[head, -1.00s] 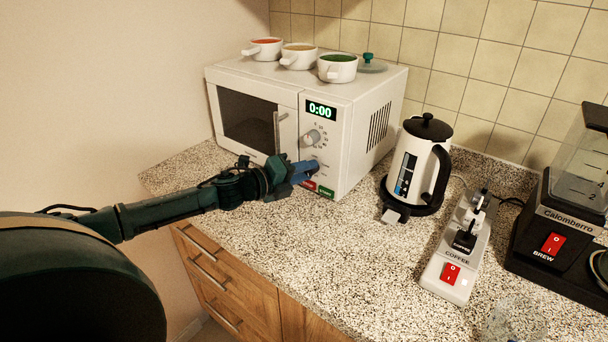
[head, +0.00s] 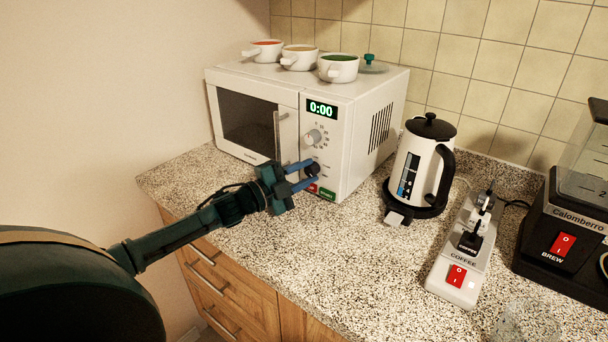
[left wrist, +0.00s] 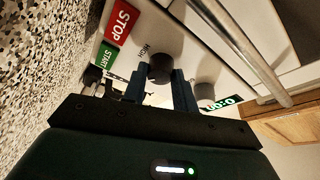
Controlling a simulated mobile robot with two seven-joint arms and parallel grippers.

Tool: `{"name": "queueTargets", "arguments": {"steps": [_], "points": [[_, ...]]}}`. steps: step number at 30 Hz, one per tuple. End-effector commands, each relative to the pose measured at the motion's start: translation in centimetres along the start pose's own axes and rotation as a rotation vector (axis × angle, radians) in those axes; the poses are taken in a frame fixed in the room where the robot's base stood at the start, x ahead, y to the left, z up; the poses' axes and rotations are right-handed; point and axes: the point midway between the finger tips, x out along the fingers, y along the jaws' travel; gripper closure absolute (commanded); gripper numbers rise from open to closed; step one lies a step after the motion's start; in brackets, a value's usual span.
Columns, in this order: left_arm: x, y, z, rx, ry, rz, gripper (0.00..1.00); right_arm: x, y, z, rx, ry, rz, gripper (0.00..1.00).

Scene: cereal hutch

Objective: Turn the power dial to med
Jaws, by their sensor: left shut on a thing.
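The white microwave (head: 258,82) stands at the back left of the counter, its display at 0:00. Its lower dial, the power dial (left wrist: 160,68), is a dark round knob on the front panel. My left gripper (head: 304,176) reaches in from the left, its blue fingers shut on either side of this dial. The left wrist view also shows the fingers (left wrist: 157,88) around the knob. The light upper timer dial (head: 313,137) is clear of the fingers. My right gripper is not in view.
Below the dial are a red STOP button (left wrist: 121,20) and a green START button (left wrist: 106,56). Several bowls (head: 300,57) sit on the microwave. A kettle (head: 420,165), a power strip (head: 452,285) and a coffee maker (head: 560,220) stand to the right.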

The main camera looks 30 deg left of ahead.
Motion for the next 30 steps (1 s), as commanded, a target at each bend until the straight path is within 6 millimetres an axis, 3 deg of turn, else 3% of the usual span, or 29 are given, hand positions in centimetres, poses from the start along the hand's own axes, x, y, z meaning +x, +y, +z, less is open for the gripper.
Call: {"name": "queueTargets", "arguments": {"steps": [20,21,28,30], "points": [[0.00,0.00,0.05,-0.054,0.001,-0.018,0.95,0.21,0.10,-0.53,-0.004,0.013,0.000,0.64],[0.00,0.00,0.05,-0.054,0.001,-0.018,0.69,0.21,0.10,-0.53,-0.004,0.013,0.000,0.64],[0.00,0.01,0.03,-0.053,0.001,-0.018,0.50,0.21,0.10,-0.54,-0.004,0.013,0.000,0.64],[0.00,0.01,0.02,-0.053,0.002,-0.018,0.50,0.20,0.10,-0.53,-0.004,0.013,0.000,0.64]]}}
